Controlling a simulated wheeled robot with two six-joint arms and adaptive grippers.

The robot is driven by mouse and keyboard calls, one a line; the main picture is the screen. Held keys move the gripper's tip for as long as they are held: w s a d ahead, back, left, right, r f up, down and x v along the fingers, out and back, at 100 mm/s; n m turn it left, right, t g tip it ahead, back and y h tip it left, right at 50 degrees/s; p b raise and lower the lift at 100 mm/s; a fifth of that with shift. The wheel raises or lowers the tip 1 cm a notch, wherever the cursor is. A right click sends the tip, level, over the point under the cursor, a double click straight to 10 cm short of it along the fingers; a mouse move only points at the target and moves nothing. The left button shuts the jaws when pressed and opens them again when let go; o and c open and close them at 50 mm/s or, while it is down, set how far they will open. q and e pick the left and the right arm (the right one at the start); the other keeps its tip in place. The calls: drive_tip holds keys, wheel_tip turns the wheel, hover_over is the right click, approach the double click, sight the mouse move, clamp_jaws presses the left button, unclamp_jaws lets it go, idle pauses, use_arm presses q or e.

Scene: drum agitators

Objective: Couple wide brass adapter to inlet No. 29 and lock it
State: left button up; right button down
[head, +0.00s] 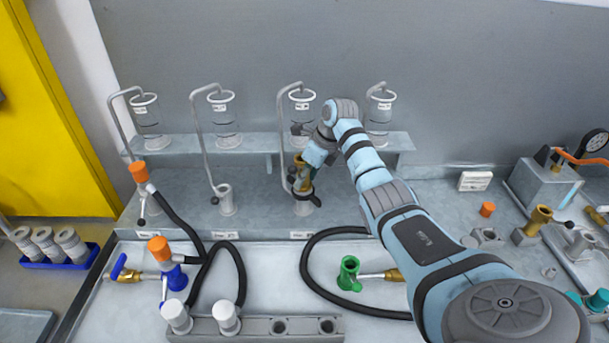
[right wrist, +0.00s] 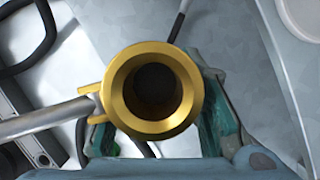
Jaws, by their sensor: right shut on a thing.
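My right gripper (head: 306,183) is shut on the wide brass adapter (head: 299,172), at the third station from the left. In the right wrist view the adapter (right wrist: 155,127) shows end-on as a wide brass ring with a dark bore, between the two teal fingers. A grey inlet socket (head: 303,207) stands directly below the adapter. Whether the two touch cannot be told. A dark-knobbed lever is beside the gripper. The label plate (head: 301,235) below is too small to read, so No. 29 cannot be confirmed. My left gripper is not in view.
A free grey inlet (head: 226,200) and an orange-capped one (head: 140,174) stand to the left. Glass vessels with bent pipes stand on the shelf (head: 259,143) behind. Another brass adapter (head: 538,220) stands at right.

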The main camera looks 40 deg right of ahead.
drive_tip(key=shift+f, duration=0.2)
drive_tip(key=c, duration=1)
unclamp_jaws()
drive_tip(key=shift+o, duration=0.4)
wheel_tip(320, 180, up, 7)
drive_tip(key=p, duration=0.6)
wheel_tip(320, 180, up, 10)
